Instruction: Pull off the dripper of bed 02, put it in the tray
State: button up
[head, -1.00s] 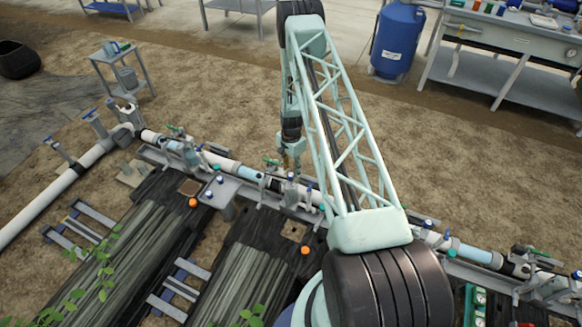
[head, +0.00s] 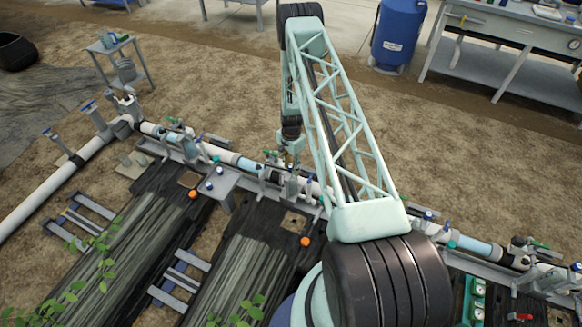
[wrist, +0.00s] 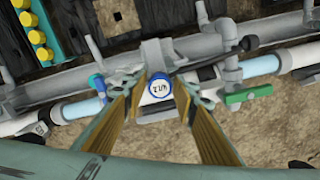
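My gripper (wrist: 160,92) is open in the wrist view, with one finger on each side of a round white cap with a blue ring (wrist: 159,86). The cap carries dark lettering too small to read surely. The fingers seem apart from it. In the head view my gripper (head: 291,157) hangs over the pipe line, partly hidden by its own links. Orange round pieces sit at the heads of two dark beds, one on the left (head: 193,194) and one on the right (head: 305,241). I cannot tell which is the dripper of bed 02, and no tray is clearly identifiable.
Pipes with valves cross the scene; a green valve handle (wrist: 248,94) is right of the capped piece. A teal box with yellow round tops (wrist: 38,38) is at upper left in the wrist view. A small grey table (head: 118,50) and blue barrel (head: 398,35) stand behind.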

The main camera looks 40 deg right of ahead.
aim_at(291, 166)
jog(key=c, duration=0.6)
jog(key=shift+r, duration=0.25)
jog(key=shift+r+p, duration=0.5)
jog(key=shift+r, duration=0.8)
jog(key=shift+r, duration=0.15)
jog(key=shift+r+p, duration=0.95)
jog(key=shift+r, duration=1.9)
